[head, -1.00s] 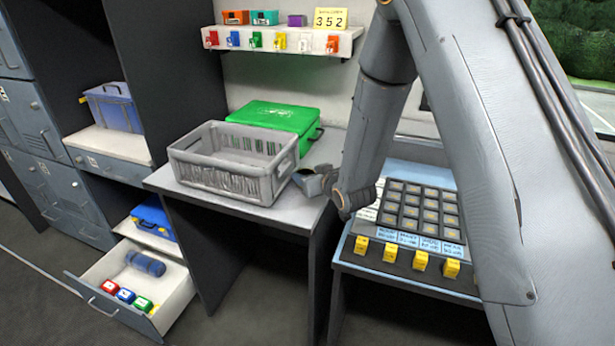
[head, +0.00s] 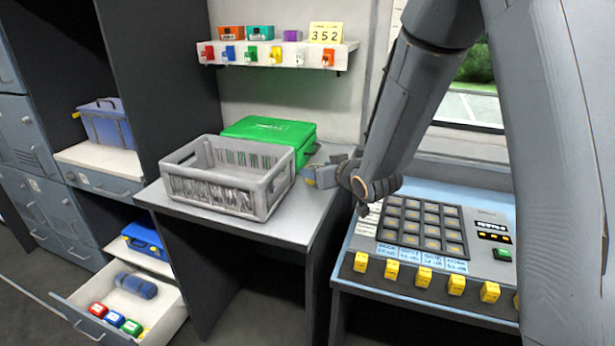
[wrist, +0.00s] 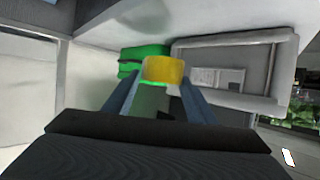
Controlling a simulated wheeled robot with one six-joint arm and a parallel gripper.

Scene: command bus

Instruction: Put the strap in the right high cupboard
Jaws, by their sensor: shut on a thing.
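My gripper (head: 314,174) is seen from the side in the head view, just right of the grey crate and in front of the green case. In the wrist view its two blue-grey fingers (wrist: 163,98) are shut on a yellow thing (wrist: 163,70), which looks like the strap. A greenish face shows below the yellow part; I cannot tell whether it belongs to the held thing. In the head view the held thing is small and hard to make out. I cannot make out the right high cupboard in either view.
A grey crate (head: 265,199) and a green case (head: 270,132) stand on the desk. A shelf (head: 290,54) with coloured tags is above. A button console (head: 420,282) is at the right. An open drawer (head: 65,309) sticks out at the lower left.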

